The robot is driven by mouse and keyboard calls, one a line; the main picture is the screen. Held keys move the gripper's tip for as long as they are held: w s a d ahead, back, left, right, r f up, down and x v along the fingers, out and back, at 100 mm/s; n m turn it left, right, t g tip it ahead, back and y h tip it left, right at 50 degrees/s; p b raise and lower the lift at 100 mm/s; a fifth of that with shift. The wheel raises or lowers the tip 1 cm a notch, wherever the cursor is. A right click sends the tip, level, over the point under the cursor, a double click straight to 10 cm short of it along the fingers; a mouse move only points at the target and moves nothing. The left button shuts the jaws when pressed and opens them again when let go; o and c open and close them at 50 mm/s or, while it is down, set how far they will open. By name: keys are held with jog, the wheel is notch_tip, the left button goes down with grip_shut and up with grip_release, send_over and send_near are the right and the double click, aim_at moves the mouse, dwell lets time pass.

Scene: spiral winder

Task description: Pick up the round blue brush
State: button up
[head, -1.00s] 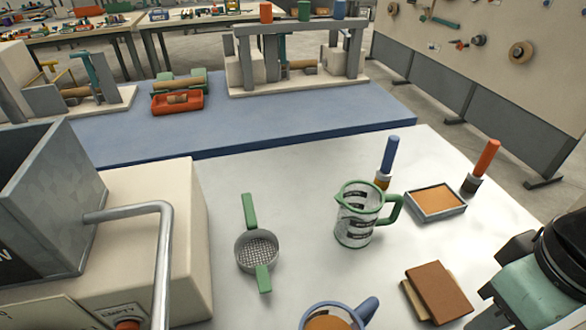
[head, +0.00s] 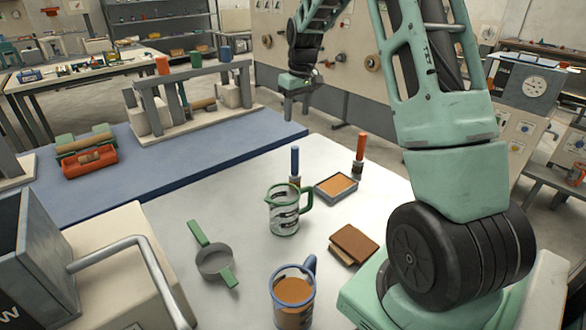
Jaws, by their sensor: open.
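The round blue brush (head: 295,160) stands upright on the white tabletop, its blue handle up. Its lower end is partly hidden behind the clear jug with green rim and handle (head: 284,212). A similar brush with an orange-red handle (head: 361,146) stands to its right, by the grey tray of orange-brown material (head: 336,188). My gripper (head: 297,110) is open and seen nearly edge-on. It appears above and beyond the blue brush in the picture, apart from it, with nothing visible between its fingers.
A metal box with a bent pipe (head: 120,250) is at left. The blue bench (head: 205,170) has free room beyond the white tabletop.

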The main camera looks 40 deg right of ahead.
jog(key=p, duration=0.3)
send_near(294, 156)
jog(key=f, duration=0.2)
jog(key=w+d+f, duration=0.1)
jog(key=f, duration=0.2)
jog(key=shift+w+d+f, duration=0.2)
jog(key=shift+w+f, duration=0.1)
jog(key=shift+w+a+f+p, duration=0.15)
jog(key=shift+f+p, duration=0.35)
jog(key=shift+f, duration=0.85)
jog(key=shift+w+f+p, duration=0.1)
jog(key=shift+f+p, duration=0.35)
jog(key=shift+f, duration=0.85)
jog(key=c, duration=1.1)
